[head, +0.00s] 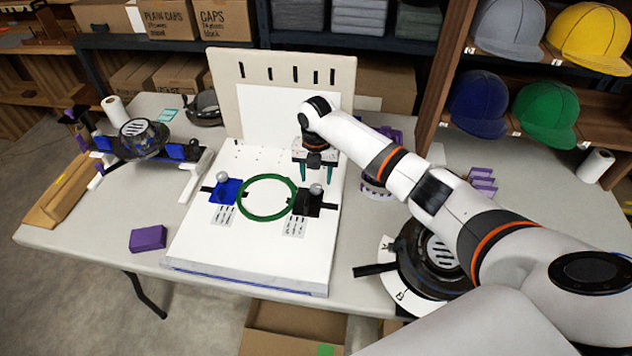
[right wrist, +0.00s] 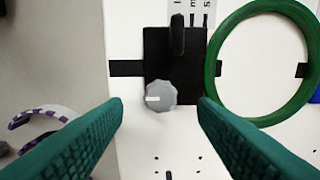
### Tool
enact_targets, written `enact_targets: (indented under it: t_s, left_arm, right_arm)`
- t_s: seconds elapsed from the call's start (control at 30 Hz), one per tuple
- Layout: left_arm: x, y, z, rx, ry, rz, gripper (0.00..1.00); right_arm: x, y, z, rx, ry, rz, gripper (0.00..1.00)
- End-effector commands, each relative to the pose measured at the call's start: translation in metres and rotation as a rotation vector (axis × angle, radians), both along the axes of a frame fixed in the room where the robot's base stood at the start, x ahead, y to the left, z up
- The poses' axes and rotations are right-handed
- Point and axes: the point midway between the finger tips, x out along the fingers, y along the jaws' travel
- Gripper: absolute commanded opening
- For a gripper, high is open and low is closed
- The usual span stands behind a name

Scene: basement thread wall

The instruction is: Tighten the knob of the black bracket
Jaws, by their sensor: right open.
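The black bracket (head: 301,208) is on the right side of the white board (head: 200,245), and also shows in the right wrist view (right wrist: 185,72). Its grey knob (right wrist: 160,97) is ridged and has a white mark pointing left in that view; it also shows in the head view (head: 316,190). A green hoop (head: 267,218) lies beside the bracket, near or touching it. My right gripper (head: 316,175) is open above the knob. In the right wrist view its two green fingers (right wrist: 160,105) stand either side of the knob, apart from it. My left gripper is not in view.
A blue bracket (head: 222,193) with its own knob sits left of the hoop. A slotted upright panel (head: 282,60) stands behind the board. A purple block (head: 148,238) lies left of it, and a round black fixture (head: 440,250) stands right, under my right arm.

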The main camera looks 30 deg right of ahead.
Motion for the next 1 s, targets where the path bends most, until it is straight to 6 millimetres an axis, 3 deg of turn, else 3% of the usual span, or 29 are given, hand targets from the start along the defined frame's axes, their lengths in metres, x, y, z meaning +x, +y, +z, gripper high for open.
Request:
enact_targets:
  t_s: [0.2,0.6,0.87,1.0]
  left_arm:
    - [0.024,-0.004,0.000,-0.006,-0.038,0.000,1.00]
    - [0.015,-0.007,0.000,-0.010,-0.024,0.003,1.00]
    - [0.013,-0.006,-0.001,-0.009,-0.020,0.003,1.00]
    - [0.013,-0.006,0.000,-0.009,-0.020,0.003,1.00]
  right_arm:
    - [0.000,0.001,-0.029,0.001,0.001,0.000,0.53]
    - [0.000,0.000,-0.036,-0.001,-0.001,0.000,0.53]
    - [0.000,0.000,-0.036,0.000,-0.001,0.000,0.10]
    - [0.000,0.000,-0.035,0.000,-0.001,-0.003,0.08]
